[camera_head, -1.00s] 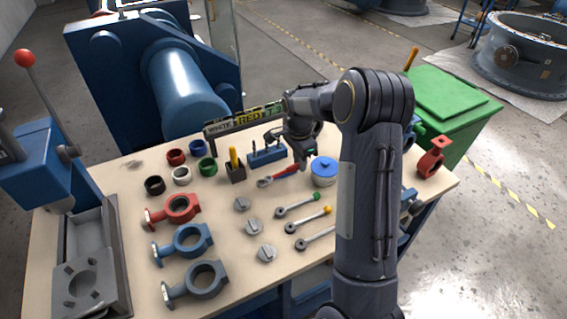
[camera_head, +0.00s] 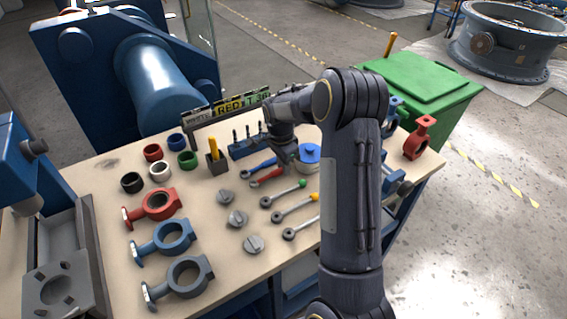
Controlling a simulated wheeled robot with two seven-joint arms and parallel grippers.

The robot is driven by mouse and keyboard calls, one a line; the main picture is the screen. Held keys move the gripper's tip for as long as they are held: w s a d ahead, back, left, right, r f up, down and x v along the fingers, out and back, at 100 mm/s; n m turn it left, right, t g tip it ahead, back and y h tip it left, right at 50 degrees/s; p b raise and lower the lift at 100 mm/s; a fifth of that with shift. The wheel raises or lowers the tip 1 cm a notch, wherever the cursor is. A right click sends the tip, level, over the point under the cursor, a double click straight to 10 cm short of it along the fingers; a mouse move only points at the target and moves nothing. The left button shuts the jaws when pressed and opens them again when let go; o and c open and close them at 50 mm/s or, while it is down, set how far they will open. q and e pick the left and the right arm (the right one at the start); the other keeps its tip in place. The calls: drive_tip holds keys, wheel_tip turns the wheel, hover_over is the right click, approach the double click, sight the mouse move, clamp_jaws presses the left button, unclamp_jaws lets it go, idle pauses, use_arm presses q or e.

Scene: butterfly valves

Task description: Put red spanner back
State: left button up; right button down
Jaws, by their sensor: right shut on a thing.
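The red spanner (camera_head: 266,178) is at the back middle of the workbench, its open head towards the left. It looks level and close to the bench top; I cannot tell if it touches. My right gripper (camera_head: 287,163) is over its right end and shut on it, with the fingertips mostly hidden by the wrist. A blue spanner (camera_head: 258,168) lies beside it on the far side, close and roughly parallel. The far ends of both spanners are hidden behind my gripper. My left gripper is not in view.
A blue peg rack (camera_head: 243,149), a dark holder (camera_head: 217,166) and a sign (camera_head: 228,106) stand behind. A blue-lidded pot (camera_head: 309,155) is close right of the gripper. Several levers (camera_head: 290,193), discs (camera_head: 237,219), rings (camera_head: 160,169) and valve bodies (camera_head: 158,206) cover the bench.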

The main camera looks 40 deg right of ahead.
drive_tip(key=shift+f, duration=0.1)
drive_tip(key=c, duration=1.3)
unclamp_jaws()
drive_tip(key=shift+o, duration=0.2)
drive_tip(key=shift+r+p, duration=2.55)
drive_tip(key=shift+r, duration=0.95)
